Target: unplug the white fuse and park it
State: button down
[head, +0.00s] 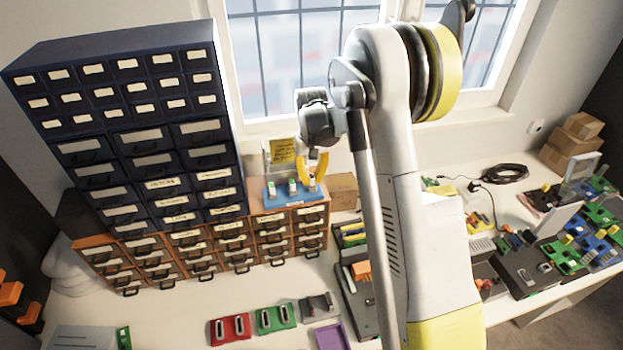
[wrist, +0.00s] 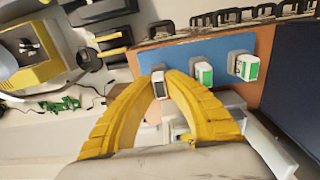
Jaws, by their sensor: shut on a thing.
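A blue block (head: 281,197) stands on top of the orange drawer cabinet, below the window. In the wrist view the block (wrist: 185,55) lies beyond my fingers. My yellow-fingered gripper (wrist: 161,74) is shut on the white fuse (wrist: 160,86), which has a dark face, at one end of the block. I cannot tell whether its foot is still seated. In the head view my gripper (head: 314,175) is over the block's right end. Two white fuses with green faces, one in the middle (wrist: 203,74) and one at the far end (wrist: 246,67), stand upright in the block.
A tall dark blue drawer cabinet (head: 130,128) rises left of the block. A cardboard box (head: 343,191) stands right of it. Red (head: 230,328) and green (head: 277,318) holders and a purple tray (head: 331,337) lie on the white table. Some bare tabletop lies between these and the drawers.

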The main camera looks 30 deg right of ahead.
aim_at(311, 177)
jog(key=shift+f+b, duration=0.35)
jog(key=shift+b, duration=0.15)
dwell(0.5)
jog(key=c, duration=1.4)
grip_release()
jog(key=shift+c, duration=0.2)
notch_tip(311, 177, up, 12)
